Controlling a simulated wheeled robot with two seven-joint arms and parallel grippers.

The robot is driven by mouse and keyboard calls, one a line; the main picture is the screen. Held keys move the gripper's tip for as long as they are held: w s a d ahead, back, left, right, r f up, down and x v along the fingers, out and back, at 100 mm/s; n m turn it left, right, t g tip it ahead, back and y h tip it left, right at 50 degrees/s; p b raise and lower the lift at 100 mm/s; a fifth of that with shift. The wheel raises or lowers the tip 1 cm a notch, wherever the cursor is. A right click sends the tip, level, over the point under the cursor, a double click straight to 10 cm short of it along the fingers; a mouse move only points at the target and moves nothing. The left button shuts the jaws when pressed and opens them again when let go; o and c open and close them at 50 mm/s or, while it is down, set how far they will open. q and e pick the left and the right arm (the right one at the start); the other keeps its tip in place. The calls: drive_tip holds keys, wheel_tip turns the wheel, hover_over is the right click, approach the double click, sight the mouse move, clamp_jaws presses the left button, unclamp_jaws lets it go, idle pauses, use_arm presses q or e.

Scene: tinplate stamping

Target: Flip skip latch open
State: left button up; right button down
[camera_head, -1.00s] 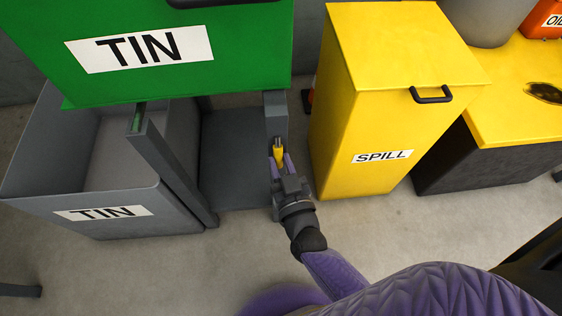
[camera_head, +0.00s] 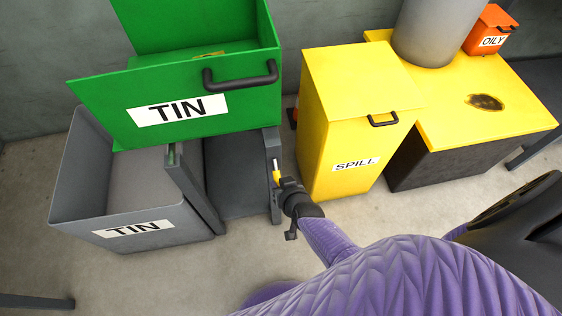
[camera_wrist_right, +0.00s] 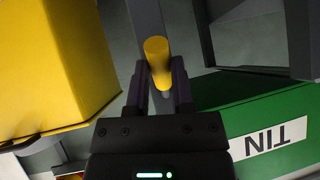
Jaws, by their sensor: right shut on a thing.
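The skip latch shows as a small yellow grip (camera_head: 277,176) with a pale metal end, at the grey post of the stand on the right side of the green TIN skip (camera_head: 240,105). My right gripper (camera_head: 280,181) is shut on this yellow grip, and my wrist partly hides it. In the right wrist view the yellow grip (camera_wrist_right: 157,58) stands between the two dark fingers (camera_wrist_right: 160,88), with the grey post (camera_wrist_right: 146,18) behind it. I cannot tell from these views whether the latch is open. My left gripper is not in view.
A grey TIN bin (camera_head: 85,215) stands at the left, below the skip. A yellow SPILL bin (camera_head: 335,135) stands close to the right of my gripper. A yellow-topped bench (camera_head: 450,115) with an orange OILY box (camera_head: 482,42) is further right. The floor in front is clear.

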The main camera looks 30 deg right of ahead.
wheel_tip(320, 180, up, 2)
drive_tip(key=g+p, duration=0.2)
drive_tip(key=p, duration=0.1)
drive_tip(key=shift+s+a+r+g+y+p, duration=0.1)
drive_tip(key=shift+s+r+g+y+p, duration=0.1)
drive_tip(key=shift+g+y+p, duration=0.15)
drive_tip(key=shift+r+g+y+p, duration=0.25)
drive_tip(key=shift+r+g+p, duration=0.1)
drive_tip(key=shift+g+p, duration=0.35)
drive_tip(key=shift+r+m+g, duration=0.3)
drive_tip(key=shift+r+g, duration=0.15)
drive_tip(key=shift+g, duration=0.6)
drive_tip(key=shift+r+g+y, duration=0.3)
drive_tip(key=shift+g+y, duration=0.1)
drive_tip(key=shift+g, duration=0.2)
use_arm(q)
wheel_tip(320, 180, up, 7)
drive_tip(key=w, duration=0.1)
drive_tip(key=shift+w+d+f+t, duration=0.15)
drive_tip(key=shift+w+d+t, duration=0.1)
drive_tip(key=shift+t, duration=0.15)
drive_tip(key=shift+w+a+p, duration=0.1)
drive_tip(key=shift+p, duration=0.2)
use_arm(e)
drive_tip(key=shift+r+g, duration=0.15)
drive_tip(key=shift+g, duration=0.15)
drive_tip(key=shift+c, duration=2.4)
unclamp_jaws()
drive_tip(key=shift+w, duration=0.1)
